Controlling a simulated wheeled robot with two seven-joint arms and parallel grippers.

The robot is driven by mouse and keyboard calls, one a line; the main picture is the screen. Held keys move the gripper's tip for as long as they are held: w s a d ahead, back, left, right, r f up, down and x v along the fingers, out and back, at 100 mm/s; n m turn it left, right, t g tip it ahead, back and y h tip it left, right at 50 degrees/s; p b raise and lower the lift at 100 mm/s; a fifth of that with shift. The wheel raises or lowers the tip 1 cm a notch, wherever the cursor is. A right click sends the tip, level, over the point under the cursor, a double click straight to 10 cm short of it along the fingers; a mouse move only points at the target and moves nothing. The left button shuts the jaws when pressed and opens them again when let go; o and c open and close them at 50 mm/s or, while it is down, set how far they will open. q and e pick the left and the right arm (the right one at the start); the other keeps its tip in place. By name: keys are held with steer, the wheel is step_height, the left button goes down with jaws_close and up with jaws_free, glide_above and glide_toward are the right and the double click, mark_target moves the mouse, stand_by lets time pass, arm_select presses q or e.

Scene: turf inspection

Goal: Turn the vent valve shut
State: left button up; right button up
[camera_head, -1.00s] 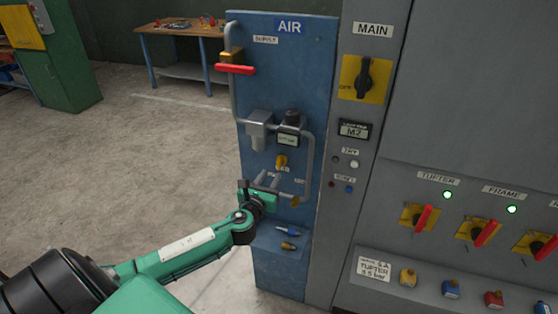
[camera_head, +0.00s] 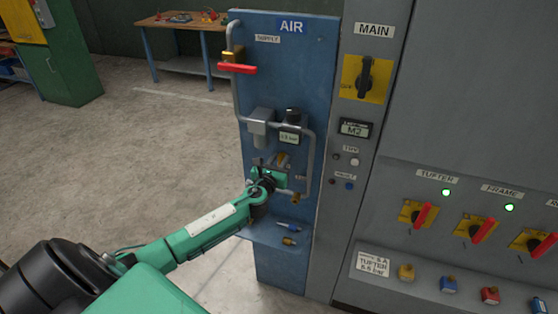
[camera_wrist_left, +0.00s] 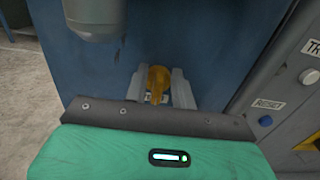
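The vent valve is taken to be the small yellow handle (camera_head: 282,160) low on the blue air panel (camera_head: 275,85); its label is not readable. In the left wrist view the yellow handle (camera_wrist_left: 158,84) points down between two grey fingers. My left gripper (camera_head: 274,164) is at the panel, with its fingers on either side of the handle. The fingers (camera_wrist_left: 159,90) look apart, with little room beside the handle; firm contact cannot be made out. The gripper hides part of the handle and the pipe behind. My right gripper is not in view.
A red supply lever (camera_head: 237,68) is at the upper left of the panel. A regulator with a gauge (camera_head: 290,132) sits just above the gripper. A small shelf (camera_head: 262,235) with two fittings is below. The grey cabinet (camera_head: 450,110) with switches stands to the right.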

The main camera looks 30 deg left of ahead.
arm_select(q)
steer(key=shift+c, duration=1.1)
steer(key=shift+f+n, duration=0.1)
steer(key=shift+n, duration=0.2)
steer(key=n+b, duration=0.1)
steer(key=n, duration=0.1)
steer(key=n+b, duration=0.1)
steer(key=shift+s+a+f+n, duration=0.15)
steer(key=shift+a+n, duration=0.15)
steer(key=shift+n, duration=0.1)
steer(key=n+b, duration=0.1)
steer(key=n, duration=0.3)
steer(key=f+n+b, duration=0.1)
steer(key=n+b, duration=0.1)
steer(key=n, duration=0.3)
steer(key=a+n+b, duration=0.1)
steer(key=n, duration=0.3)
steer(key=shift+s+f, duration=0.1)
steer(key=shift+f, duration=0.15)
steer(key=shift+n, duration=0.3)
